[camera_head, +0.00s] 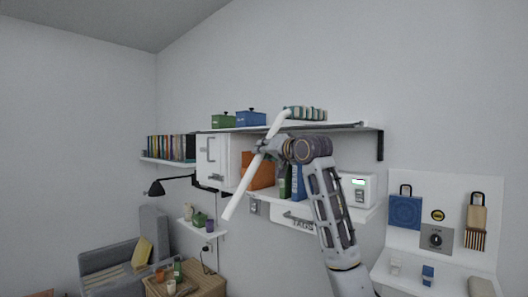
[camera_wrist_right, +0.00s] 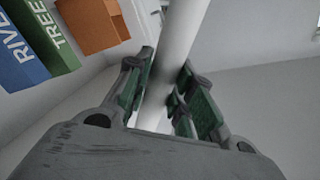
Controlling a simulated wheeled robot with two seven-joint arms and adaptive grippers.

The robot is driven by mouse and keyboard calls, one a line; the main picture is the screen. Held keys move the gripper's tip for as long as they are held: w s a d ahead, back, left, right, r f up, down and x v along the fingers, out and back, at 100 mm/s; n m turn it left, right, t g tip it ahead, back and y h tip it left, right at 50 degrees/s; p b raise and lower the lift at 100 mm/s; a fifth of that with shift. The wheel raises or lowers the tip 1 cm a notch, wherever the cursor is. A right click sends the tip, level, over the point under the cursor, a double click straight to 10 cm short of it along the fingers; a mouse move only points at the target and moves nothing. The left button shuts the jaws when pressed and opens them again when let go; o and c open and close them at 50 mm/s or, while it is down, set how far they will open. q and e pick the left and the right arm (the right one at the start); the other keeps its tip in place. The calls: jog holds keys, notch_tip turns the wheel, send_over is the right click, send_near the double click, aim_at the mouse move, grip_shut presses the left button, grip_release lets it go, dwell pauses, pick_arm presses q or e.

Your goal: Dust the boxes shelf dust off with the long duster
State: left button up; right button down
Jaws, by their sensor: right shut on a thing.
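The long duster (camera_head: 239,192) is a white pole that slants up to the right. Its green-and-white striped head (camera_head: 305,113) is at the top shelf (camera_head: 345,126), right of the boxes; I cannot tell whether it touches the board. My right gripper (camera_head: 268,148) is shut on the pole in front of the shelves. The right wrist view shows the pole (camera_wrist_right: 180,40) between the green-padded fingers (camera_wrist_right: 160,95). A green box (camera_head: 223,121) and a blue box (camera_head: 250,118) stand on the top shelf. I cannot make out dust. My left gripper is not in view.
Below the top shelf are a white cabinet (camera_head: 213,160), an orange box (camera_head: 261,171), books and a white device (camera_head: 357,189). A black lamp (camera_head: 157,187) reaches out at left. A pegboard (camera_head: 440,187) with tools is at right. Open wall lies above the top shelf.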

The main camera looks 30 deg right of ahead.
jog(key=shift+f+b, duration=0.4)
jog(key=shift+f, duration=0.3)
dwell(0.6)
jog(key=shift+a, duration=0.1)
jog(key=shift+s+a, duration=0.35)
jog(key=shift+a, duration=0.4)
jog(key=shift+d, duration=0.1)
jog(key=shift+w+d, duration=0.3)
jog(key=shift+d, duration=0.45)
jog(key=shift+f, duration=0.1)
jog(key=shift+a, duration=0.25)
jog(key=shift+s+a, duration=0.3)
jog(key=shift+a, duration=0.35)
jog(key=shift+d+p, duration=0.15)
jog(key=shift+p, duration=0.15)
